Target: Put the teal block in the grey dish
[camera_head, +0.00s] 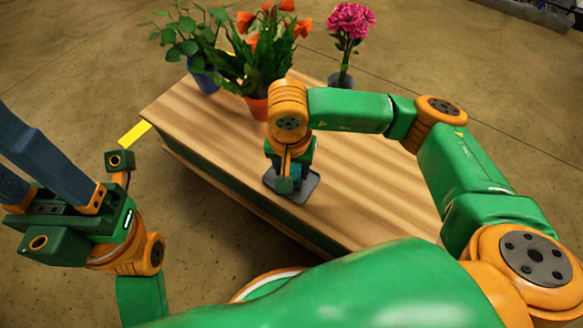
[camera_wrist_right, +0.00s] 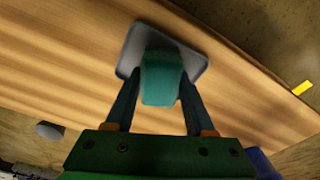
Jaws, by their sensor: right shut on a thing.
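The teal block (camera_wrist_right: 163,82) is between the two dark fingers of my right gripper (camera_wrist_right: 158,92), which is shut on it. The grey dish (camera_wrist_right: 130,58) lies directly beyond the block in the right wrist view, and the block covers its middle. In the head view the grey dish (camera_head: 311,184) is near the table's front edge, and my right gripper (camera_head: 290,178) is right over it, hiding most of the block. I cannot tell whether the block touches the dish. My left gripper (camera_head: 28,172) is off the table at the left, its fingers apart and empty.
The wooden table (camera_head: 372,178) is bare to the right of the dish. Along its far side stand a leafy plant in a blue pot (camera_head: 205,82), orange flowers in an orange pot (camera_head: 257,107) and pink flowers in a grey pot (camera_head: 341,80). A yellow strip (camera_head: 133,134) shows beyond the left edge.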

